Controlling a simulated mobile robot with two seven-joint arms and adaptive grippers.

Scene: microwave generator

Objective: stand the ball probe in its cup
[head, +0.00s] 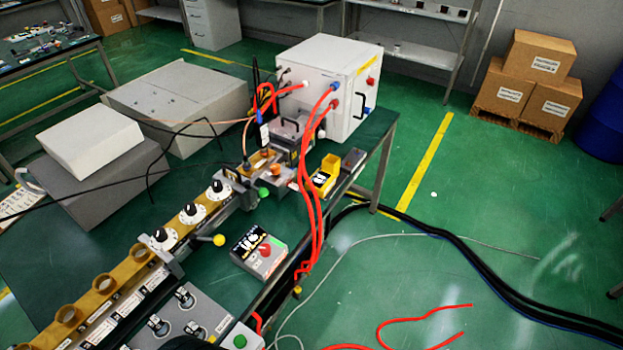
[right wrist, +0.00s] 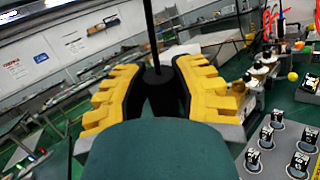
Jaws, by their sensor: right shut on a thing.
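In the right wrist view my right gripper (right wrist: 158,90) has its yellow fingers with black pads closed on a dark part with a thin black rod (right wrist: 151,30) rising from it. This looks like the ball probe, but no ball end shows. In the head view open brown cups (head: 104,284) stand in a row on a tan rail at the lower left. I cannot tell which cup is the probe's. Neither gripper shows in the head view, and my left gripper is in neither view.
Dials with black knobs (head: 192,212) continue the rail. A yellow ball (head: 218,240) on a lever stands beside it. A control box (head: 258,251), red cables (head: 306,190) and a white cabinet (head: 325,85) lie further along the bench.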

